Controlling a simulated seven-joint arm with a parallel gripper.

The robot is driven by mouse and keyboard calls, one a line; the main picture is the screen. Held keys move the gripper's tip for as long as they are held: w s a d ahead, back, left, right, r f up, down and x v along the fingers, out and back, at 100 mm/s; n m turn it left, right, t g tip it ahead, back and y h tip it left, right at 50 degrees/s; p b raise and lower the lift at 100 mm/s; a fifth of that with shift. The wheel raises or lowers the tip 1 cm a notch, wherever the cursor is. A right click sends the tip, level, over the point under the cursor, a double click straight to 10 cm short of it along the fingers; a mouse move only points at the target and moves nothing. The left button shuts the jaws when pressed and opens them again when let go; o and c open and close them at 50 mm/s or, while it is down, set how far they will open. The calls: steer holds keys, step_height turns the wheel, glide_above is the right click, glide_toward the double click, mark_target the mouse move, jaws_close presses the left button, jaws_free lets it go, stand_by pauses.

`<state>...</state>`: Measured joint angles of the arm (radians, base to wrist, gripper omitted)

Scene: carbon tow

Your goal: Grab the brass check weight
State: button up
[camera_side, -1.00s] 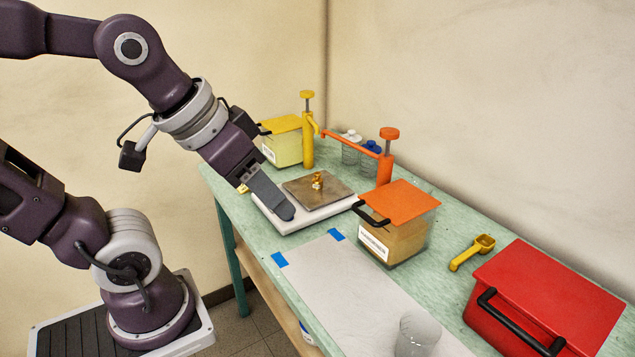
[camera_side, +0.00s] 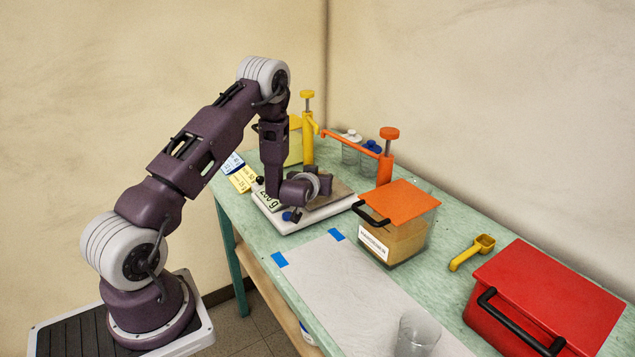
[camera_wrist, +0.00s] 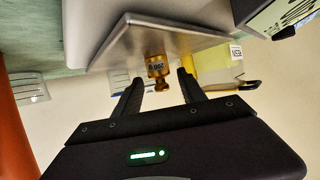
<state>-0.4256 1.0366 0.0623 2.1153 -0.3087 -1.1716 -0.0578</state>
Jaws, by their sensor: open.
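The brass check weight (camera_wrist: 157,68) is small, knobbed and marked 200 g. It sits on the metal pan (camera_wrist: 135,45) of the white scale, seen in the wrist view. My gripper (camera_wrist: 160,77) is open, with its dark fingertips to either side of the weight's near end. Gaps show between the weight and both fingers. In the side view my wrist and forearm hang over the scale (camera_side: 285,222) and hide the weight and my fingers.
An orange-lidded bin (camera_side: 400,205) stands close to the scale's right. A yellow-lidded tub (camera_side: 294,145), yellow pump (camera_side: 308,130) and orange pump (camera_side: 385,165) stand behind. A yellow scoop (camera_side: 472,252), red box (camera_side: 545,300) and clear beaker (camera_side: 417,335) are farther right.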

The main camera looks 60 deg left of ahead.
steer(key=x, duration=0.4)
steer(key=shift+a, duration=0.2)
jaws_close()
steer(key=shift+r, duration=0.1)
